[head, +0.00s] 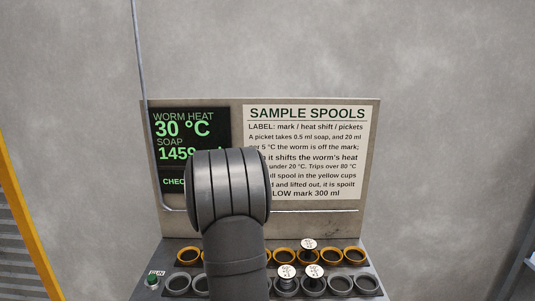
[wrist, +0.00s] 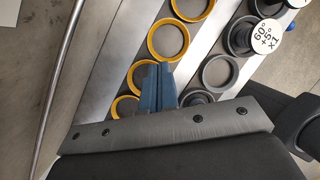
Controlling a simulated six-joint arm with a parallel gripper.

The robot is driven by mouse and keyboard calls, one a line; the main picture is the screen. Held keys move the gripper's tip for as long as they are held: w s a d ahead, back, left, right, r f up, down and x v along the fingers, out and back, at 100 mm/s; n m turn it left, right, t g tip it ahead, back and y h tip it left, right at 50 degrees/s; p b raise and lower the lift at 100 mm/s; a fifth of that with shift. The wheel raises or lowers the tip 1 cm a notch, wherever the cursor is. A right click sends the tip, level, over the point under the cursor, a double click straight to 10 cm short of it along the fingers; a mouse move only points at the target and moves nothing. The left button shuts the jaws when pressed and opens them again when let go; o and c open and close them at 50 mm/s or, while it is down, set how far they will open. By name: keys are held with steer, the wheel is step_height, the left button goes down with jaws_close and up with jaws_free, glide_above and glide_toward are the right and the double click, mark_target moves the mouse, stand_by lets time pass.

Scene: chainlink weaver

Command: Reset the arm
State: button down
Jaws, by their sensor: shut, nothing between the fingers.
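My gripper (wrist: 158,70) shows in the wrist view as blue fingers closed together with nothing between them. The fingers lie over the cup rows, near the yellow cups (wrist: 168,40); how high they are above the cups I cannot tell. In the head view my dark arm stands upright in front of the panel and the gripper is hidden.
A spool marked 60° +5° x1 (wrist: 268,37) stands near a grey cup (wrist: 220,72). The head view shows one spool (head: 308,244) in the yellow row and two in the grey row (head: 287,271). A screen (head: 190,125) reads 30 °C. A green button (head: 152,281) sits at left.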

mark_target(309, 244)
steer(key=d+m+y, duration=0.1)
steer(key=d+m, duration=0.2)
steer(key=d, duration=0.4)
steer(key=d+m+g+y, duration=0.1)
steer(key=d+m, duration=0.2)
steer(key=d, duration=0.4)
steer(key=d+m+y, duration=0.1)
steer(key=d+m, duration=0.2)
steer(key=d, duration=0.3)
steer(key=shift+w+d+r+g+y, duration=0.25)
steer(key=shift+d+r+g+y, duration=0.15)
step_height(309, 244, down, 3)
steer(key=shift+a+r, duration=0.1)
steer(key=shift+r, duration=0.05)
steer(key=shift+f, duration=0.85)
